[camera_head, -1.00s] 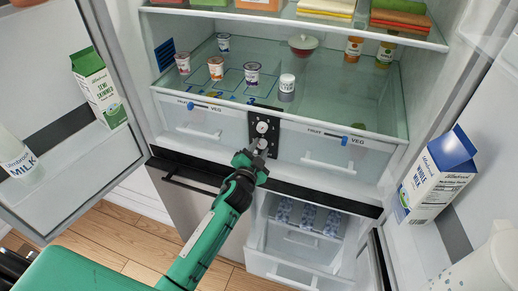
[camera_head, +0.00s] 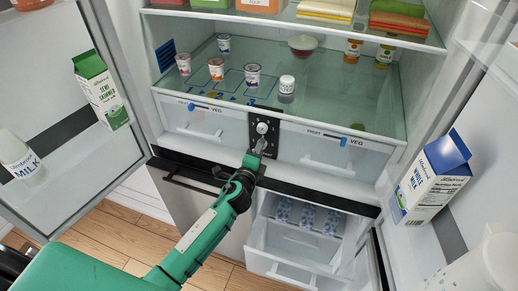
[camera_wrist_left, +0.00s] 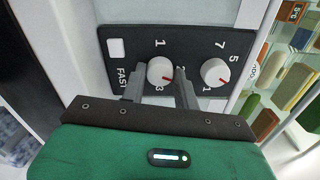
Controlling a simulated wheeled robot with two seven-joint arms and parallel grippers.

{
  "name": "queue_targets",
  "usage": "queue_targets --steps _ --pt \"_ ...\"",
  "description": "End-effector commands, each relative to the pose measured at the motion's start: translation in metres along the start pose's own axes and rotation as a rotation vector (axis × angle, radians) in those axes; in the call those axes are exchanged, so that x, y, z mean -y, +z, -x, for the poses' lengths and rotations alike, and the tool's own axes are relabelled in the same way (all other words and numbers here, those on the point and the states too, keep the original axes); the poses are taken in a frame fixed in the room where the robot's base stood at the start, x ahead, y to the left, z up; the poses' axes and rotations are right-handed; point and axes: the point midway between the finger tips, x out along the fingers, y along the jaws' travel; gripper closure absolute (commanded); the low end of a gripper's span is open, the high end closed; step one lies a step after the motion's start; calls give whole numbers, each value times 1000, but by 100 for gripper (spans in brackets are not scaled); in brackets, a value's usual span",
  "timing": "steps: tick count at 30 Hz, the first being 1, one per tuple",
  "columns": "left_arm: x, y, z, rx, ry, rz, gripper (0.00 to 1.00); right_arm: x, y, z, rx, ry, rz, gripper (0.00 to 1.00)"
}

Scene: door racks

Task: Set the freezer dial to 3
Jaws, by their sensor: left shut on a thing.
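A black control panel (camera_wrist_left: 205,45) with two white dials shows in the left wrist view; the panel also shows in the head view (camera_head: 274,132). The nearer dial (camera_wrist_left: 159,70) has 1 and 3 readable beside it, with another number partly hidden by a finger. Its red mark points to the right and slightly down, close to the hidden number and the 3. My left gripper (camera_wrist_left: 160,90) is shut on this dial, one finger on each side. In the head view my left gripper (camera_head: 258,148) covers the lower part of the panel. The other dial (camera_wrist_left: 215,73) is untouched. My right gripper is not in view.
A white FAST button (camera_wrist_left: 117,48) sits on the panel. Clear drawers (camera_head: 205,125) flank the panel, with yogurt cups (camera_head: 252,75) on the shelf above. An open freezer drawer (camera_head: 300,240) lies below right. Open doors hold milk cartons (camera_head: 101,90) on both sides.

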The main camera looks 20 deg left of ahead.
Motion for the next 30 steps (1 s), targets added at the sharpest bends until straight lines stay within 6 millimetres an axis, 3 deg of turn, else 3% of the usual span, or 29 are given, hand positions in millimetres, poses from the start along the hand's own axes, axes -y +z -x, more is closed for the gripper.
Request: queue_targets --steps 30 --pt "1 0 0 -3 1 -948 92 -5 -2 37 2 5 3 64"
